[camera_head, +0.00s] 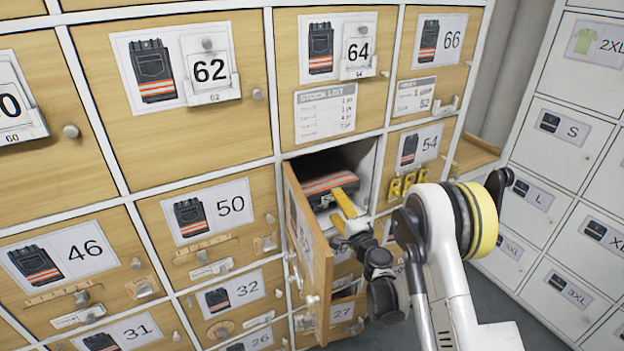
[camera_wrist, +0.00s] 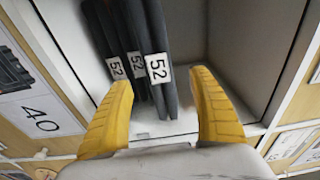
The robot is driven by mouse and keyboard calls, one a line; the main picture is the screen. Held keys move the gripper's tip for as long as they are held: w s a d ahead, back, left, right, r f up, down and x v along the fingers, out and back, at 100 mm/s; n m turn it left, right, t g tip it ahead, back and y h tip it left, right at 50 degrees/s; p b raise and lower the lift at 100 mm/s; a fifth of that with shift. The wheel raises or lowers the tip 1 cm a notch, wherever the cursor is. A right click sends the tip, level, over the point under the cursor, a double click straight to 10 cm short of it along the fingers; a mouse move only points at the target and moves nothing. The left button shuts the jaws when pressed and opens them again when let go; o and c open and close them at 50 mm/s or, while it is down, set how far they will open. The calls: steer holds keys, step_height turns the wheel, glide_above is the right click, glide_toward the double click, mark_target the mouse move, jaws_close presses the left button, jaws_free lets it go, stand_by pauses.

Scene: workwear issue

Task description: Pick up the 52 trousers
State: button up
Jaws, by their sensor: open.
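Folded dark trousers (camera_head: 331,187) with an orange reflective stripe lie inside an open locker compartment in the head view. In the wrist view the trousers (camera_wrist: 156,45) show as several dark folded edges side by side, with white tags reading 52. My gripper (camera_head: 346,205) is at the mouth of that compartment, in front of the trousers. In the wrist view my gripper (camera_wrist: 163,98) is open, its yellow fingers apart on either side of the tagged edges. No contact with the trousers is clear. The open door (camera_head: 308,255) hangs to the left of my gripper.
Shut wooden lockers surround the compartment, including 50 (camera_head: 226,213) on the left and 54 (camera_head: 415,150) on the right. A locker marked 40 (camera_wrist: 45,118) shows in the wrist view. White lockers (camera_head: 565,135) stand at the right. The compartment has free room right of the trousers.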

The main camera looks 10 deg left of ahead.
mark_target(330, 198)
steer(key=b+x, duration=0.1)
steer(key=x, duration=0.3)
steer(key=shift+w+a, duration=0.2)
steer(key=shift+w, duration=0.1)
steer(key=b+x, duration=0.2)
steer(key=x, duration=0.2)
steer(key=shift+w+a+f+b, duration=0.15)
steer(key=shift+w+f+b, duration=0.05)
steer(key=shift+w+b, duration=0.15)
steer(key=shift+w+a+r, duration=0.1)
steer(key=shift+w+r, duration=0.05)
steer(key=shift+w, duration=0.15)
steer(key=c, duration=1.5)
